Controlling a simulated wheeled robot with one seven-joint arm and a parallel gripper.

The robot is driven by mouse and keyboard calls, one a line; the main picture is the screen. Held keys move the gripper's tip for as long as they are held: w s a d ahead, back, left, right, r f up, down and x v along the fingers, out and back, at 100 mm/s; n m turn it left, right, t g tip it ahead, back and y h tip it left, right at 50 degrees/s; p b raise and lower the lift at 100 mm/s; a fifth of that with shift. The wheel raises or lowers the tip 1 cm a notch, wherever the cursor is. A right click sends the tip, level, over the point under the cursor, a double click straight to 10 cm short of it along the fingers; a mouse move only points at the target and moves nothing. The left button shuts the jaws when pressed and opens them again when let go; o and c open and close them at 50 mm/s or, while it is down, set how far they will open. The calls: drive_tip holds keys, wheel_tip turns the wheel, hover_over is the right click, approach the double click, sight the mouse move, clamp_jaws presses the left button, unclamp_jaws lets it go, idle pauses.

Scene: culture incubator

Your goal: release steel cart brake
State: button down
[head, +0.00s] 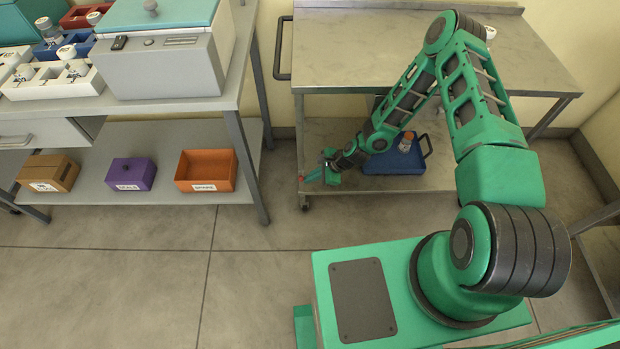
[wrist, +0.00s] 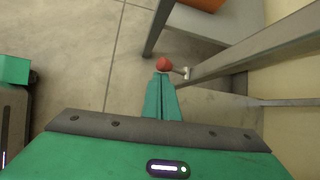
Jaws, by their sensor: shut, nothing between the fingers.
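The steel cart (head: 415,60) stands at the back, with a bare grey top and a lower shelf (head: 415,131). The brake shows as a red knob (wrist: 163,64) on a short pale lever at the cart's frame in the wrist view. In the head view a red part (head: 313,174) shows at the cart's front left lower corner. My gripper (wrist: 162,79) is shut with nothing held, its fingertips right at the knob. I cannot tell whether they touch it. In the head view my gripper (head: 326,171) is low by that corner.
The floor in front is clear.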

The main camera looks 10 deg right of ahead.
drive_tip(key=w+d+r, duration=0.1)
drive_tip(key=d+r, duration=0.3)
drive_tip(key=d, duration=0.4)
drive_tip(key=shift+w+d+r, duration=0.15)
drive_tip(key=shift+r, duration=0.1)
idle(0.6)
